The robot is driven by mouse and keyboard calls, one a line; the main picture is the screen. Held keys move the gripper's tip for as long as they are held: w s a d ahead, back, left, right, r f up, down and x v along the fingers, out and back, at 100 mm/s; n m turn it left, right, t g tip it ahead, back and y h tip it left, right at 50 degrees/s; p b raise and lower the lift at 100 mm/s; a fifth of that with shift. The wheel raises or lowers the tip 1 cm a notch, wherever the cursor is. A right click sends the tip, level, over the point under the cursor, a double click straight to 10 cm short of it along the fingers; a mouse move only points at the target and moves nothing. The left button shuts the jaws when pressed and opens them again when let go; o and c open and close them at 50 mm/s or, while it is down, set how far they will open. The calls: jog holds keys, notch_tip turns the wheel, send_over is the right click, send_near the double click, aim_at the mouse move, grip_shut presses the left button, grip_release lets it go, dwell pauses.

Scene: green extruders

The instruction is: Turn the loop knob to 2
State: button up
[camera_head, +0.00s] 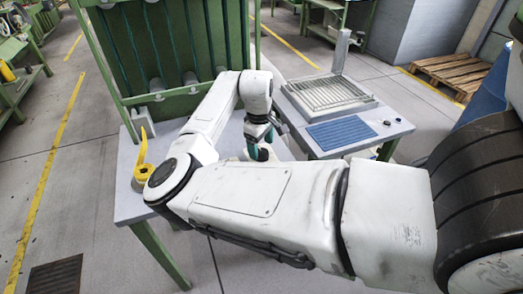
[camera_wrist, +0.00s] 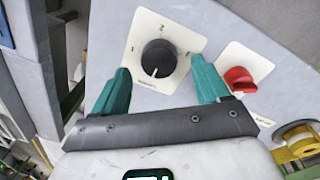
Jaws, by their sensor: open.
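A round black knob (camera_wrist: 158,58) sits on a white plate (camera_wrist: 183,38) with numerals around it, on a grey panel in the wrist view. The 2 is near the plate's top; the knob's white mark points down, away from it. The small label below is too blurred to read. My gripper (camera_wrist: 159,68) is open, its teal fingers on either side of the knob, with no clear contact visible. In the head view my gripper (camera_head: 259,146) is partly hidden behind my arm, over the grey table; the knob is hidden there.
A red knob (camera_wrist: 238,79) on its own white plate is just right of the right finger. A yellow part (camera_wrist: 297,146) is at lower right. In the head view a yellow lever (camera_head: 142,152) stands left of my arm, and a green frame (camera_head: 120,50) rises behind.

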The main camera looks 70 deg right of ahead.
aim_at(263, 154)
jog(key=shift+d+f, duration=0.1)
jog(key=shift+f, duration=1.3)
jog(key=shift+r, duration=0.1)
jog(key=c, duration=1)
